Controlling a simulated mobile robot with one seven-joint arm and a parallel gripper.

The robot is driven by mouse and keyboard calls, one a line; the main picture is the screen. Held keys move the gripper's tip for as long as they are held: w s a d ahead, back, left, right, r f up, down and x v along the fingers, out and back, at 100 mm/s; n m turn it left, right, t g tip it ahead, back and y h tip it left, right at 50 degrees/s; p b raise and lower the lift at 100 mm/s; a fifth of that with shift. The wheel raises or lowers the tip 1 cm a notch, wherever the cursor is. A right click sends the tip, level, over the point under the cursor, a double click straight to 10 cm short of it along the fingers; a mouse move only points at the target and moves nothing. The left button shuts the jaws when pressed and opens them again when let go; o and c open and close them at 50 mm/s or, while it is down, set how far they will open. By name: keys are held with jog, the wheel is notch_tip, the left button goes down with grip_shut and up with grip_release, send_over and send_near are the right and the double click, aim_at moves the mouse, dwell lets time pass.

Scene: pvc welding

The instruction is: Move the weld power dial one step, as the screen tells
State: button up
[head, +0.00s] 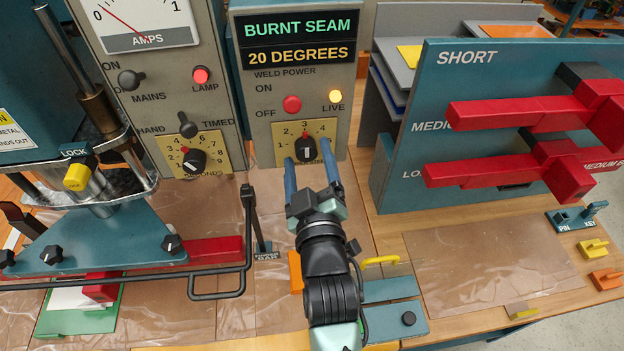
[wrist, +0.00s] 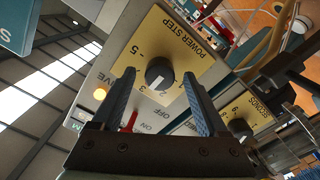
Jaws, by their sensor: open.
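The weld power dial (head: 307,151) is a black knob on a yellow plate numbered 1 to 5. In the wrist view the dial (wrist: 159,73) shows a white pointer that appears to be at 3. The screen (head: 301,39) above reads "BURNT SEAM" in green and "20 DEGREES" in yellow. My gripper (head: 307,152) is open in front of the dial, with one blue finger on each side. In the wrist view the dial lies between the fingertips of my gripper (wrist: 156,76). I cannot tell whether either finger touches it. The fingers hide part of the plate.
The seconds dial (head: 194,161) is on the panel to the left. A black bar handle (head: 248,230) stands left of my arm. Red bars (head: 520,110) project at right.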

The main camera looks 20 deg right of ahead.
jog(key=b+v, duration=0.3)
jog(key=v, duration=0.9)
jog(key=shift+s, duration=0.3)
jog(key=shift+r, duration=0.1)
jog(key=w+a+r+m+t, duration=0.1)
jog(key=w+a+r+t, duration=0.15)
jog(key=r, duration=0.45)
jog(key=w+a+r+m+t, duration=0.1)
jog(key=w+r, duration=0.2)
jog(key=r, duration=0.4)
jog(key=s+a+r+t+y, duration=0.1)
jog(key=a+r+t, duration=0.1)
jog(key=r, duration=0.7)
jog(key=s+a+r+m+t+y, duration=0.1)
jog(key=a+r, duration=0.3)
jog(key=r, duration=0.5)
jog(key=s+a+r+t+y, duration=0.2)
jog(key=a+r+t+y, duration=0.1)
jog(key=r, duration=0.7)
jog(key=shift+s+m, duration=0.3)
jog(key=shift+s, duration=0.05)
jog(key=shift+t, duration=0.25)
